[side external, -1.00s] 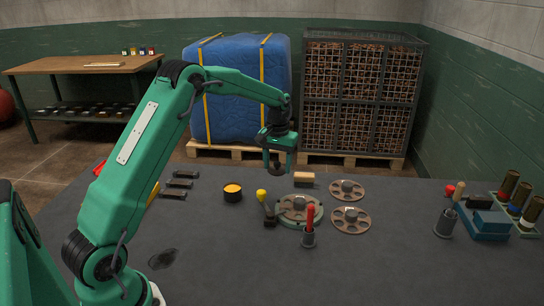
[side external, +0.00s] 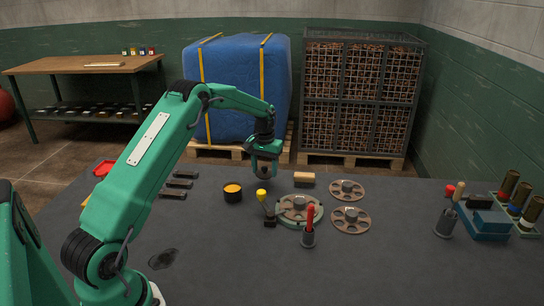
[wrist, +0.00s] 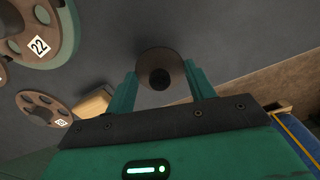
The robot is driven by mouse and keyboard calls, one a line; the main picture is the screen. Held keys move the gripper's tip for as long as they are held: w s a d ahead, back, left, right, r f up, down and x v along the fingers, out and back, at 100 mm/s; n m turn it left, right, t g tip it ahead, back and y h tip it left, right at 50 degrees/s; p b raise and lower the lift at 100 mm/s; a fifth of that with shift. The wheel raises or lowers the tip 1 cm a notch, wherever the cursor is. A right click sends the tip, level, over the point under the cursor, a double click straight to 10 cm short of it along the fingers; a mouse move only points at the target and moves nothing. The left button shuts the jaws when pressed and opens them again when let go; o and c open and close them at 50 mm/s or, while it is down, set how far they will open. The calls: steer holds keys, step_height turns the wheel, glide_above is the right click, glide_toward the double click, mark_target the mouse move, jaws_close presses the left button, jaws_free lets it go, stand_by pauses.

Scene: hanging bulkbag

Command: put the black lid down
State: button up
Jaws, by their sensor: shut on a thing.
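My gripper (side external: 264,172) hangs over the far part of the dark table, behind and to the right of the open black tin. In the wrist view my gripper (wrist: 161,80) is shut on the black lid (wrist: 162,72), a round disc with a dark knob, held between the two fingers. In the side view the lid is hard to make out among the fingers. The open black tin with orange contents (side external: 232,193) stands upright on the table, apart from the gripper.
A yellow-knobbed lever (side external: 264,203), a green-rimmed disc (side external: 292,220), a red-handled tool (side external: 308,225) and a wooden block (side external: 304,179) stand right of the tin. Black bars (side external: 178,184) lie left. The blue bulk bag (side external: 235,90) is behind the table. The front middle table is clear.

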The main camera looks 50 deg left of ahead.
mark_target(265, 167)
steer(key=shift+f, duration=1.35)
steer(key=shift+f, duration=0.1)
steer(key=o, duration=1)
step_height(265, 167, up, 12)
steer(key=shift+r, duration=0.1)
steer(key=shift+r, duration=0.1)
